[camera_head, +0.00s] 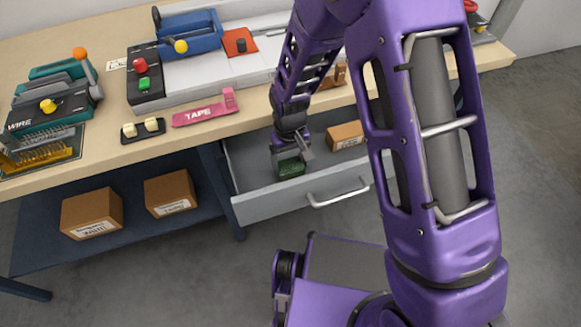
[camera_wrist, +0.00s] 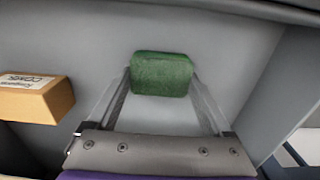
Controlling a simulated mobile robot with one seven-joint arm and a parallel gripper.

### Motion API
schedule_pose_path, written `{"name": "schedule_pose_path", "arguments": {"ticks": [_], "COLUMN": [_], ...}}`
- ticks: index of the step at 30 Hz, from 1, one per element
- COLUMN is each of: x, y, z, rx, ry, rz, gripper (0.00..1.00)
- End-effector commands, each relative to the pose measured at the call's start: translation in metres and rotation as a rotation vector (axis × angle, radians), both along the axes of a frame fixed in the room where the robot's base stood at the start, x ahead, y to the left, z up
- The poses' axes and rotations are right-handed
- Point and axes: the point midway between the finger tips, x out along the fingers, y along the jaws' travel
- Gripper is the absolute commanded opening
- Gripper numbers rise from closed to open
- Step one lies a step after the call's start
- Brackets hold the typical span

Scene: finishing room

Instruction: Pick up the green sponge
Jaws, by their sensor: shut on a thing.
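The green sponge (camera_head: 291,169) is inside the open grey drawer (camera_head: 247,151), in its left part. It also shows in the wrist view (camera_wrist: 161,74), between the tips of my two fingers. My gripper (camera_head: 291,158) reaches down into the drawer and is shut on the sponge. The fingers (camera_wrist: 161,83) touch the sponge at its left and right ends. The frames do not clearly show whether the sponge rests on the drawer floor or is lifted slightly.
A small brown box (camera_head: 345,135) lies in the drawer right of the sponge; the wrist view shows it too (camera_wrist: 38,98). Drawer walls surround my gripper. The tabletop (camera_head: 180,139) above holds a pink tape holder (camera_head: 205,111) and several tools. Boxes (camera_head: 92,213) stand on the lower shelf.

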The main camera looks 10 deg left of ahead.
Motion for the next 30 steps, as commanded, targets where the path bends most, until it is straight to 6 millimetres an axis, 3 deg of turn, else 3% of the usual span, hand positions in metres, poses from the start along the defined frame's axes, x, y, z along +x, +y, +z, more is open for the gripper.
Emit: {"name": "schedule_pose_path", "arguments": {"ticks": [8, 21, 30], "x": [0.000, 0.001, 0.000], "y": [0.000, 0.000, 0.000], "z": [0.007, 0.087, 0.100], "rx": [0.001, 0.002, 0.000], "ry": [-0.001, -0.002, 0.000], "rz": [0.000, 0.000, 0.000], "gripper": [0.25, 0.25, 0.25]}}
